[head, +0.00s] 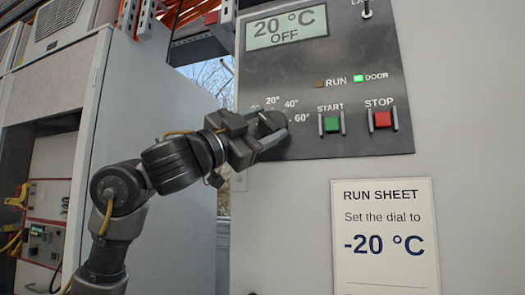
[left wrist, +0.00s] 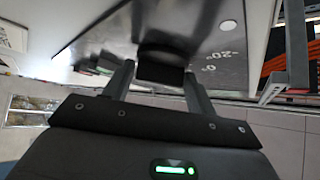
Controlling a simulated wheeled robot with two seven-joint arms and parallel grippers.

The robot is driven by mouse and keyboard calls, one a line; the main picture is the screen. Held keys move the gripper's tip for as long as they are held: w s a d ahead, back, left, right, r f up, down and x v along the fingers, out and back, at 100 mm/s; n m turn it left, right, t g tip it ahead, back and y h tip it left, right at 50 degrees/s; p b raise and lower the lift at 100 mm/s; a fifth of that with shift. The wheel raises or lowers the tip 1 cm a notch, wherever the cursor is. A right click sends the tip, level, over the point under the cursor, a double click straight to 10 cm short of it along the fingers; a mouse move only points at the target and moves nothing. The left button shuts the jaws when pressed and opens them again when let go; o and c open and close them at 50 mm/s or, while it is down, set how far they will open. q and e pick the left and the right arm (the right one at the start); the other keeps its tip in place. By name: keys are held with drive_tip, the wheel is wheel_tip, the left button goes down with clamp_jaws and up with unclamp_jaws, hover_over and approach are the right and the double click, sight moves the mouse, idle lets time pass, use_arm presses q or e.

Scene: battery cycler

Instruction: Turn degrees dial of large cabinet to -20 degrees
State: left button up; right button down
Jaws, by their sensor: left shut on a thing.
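The degrees dial (head: 270,128) is a dark round knob on the grey control panel (head: 300,75) of the large cabinet. Marks such as 20°, 40° and 60° show around it. The panel's display (head: 286,27) reads 20 °C and OFF. My left gripper (head: 277,131) reaches in from the left and is shut on the dial, covering part of it and some marks. In the left wrist view the dark dial (left wrist: 162,62) sits between the two fingers, with -20° and 0° marks to its right. The dial's pointer cannot be made out. My right gripper is not in view.
A green START button (head: 331,123) and a red STOP button (head: 382,119) sit between guards right of the dial. The DOOR lamp is lit green. A run sheet (head: 386,238) below reads -20 °C. An open-fronted cabinet (head: 45,150) stands at the left.

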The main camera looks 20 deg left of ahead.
use_arm(q)
drive_tip(key=n+t+y+b, duration=0.1)
drive_tip(key=n+t+b, duration=0.1)
drive_tip(key=n, duration=0.1)
drive_tip(key=n+t+y+b, duration=0.2)
drive_tip(key=n, duration=0.1)
drive_tip(key=f+n+t+y+b, duration=0.1)
drive_tip(key=n+b, duration=0.1)
drive_tip(key=shift+d+n+t+y, duration=0.3)
drive_tip(key=shift+n+t, duration=0.1)
drive_tip(key=shift+r+n+t+y+b, duration=0.15)
drive_tip(key=shift+n+t+y+b, duration=0.4)
drive_tip(key=shift+n+y, duration=0.55)
drive_tip(key=shift+r+n+t+y+b, duration=0.1)
drive_tip(key=shift+n+t+y+b, duration=0.45)
drive_tip(key=shift+n+y, duration=0.55)
drive_tip(key=shift+n, duration=0.4)
drive_tip(key=shift+r, duration=0.1)
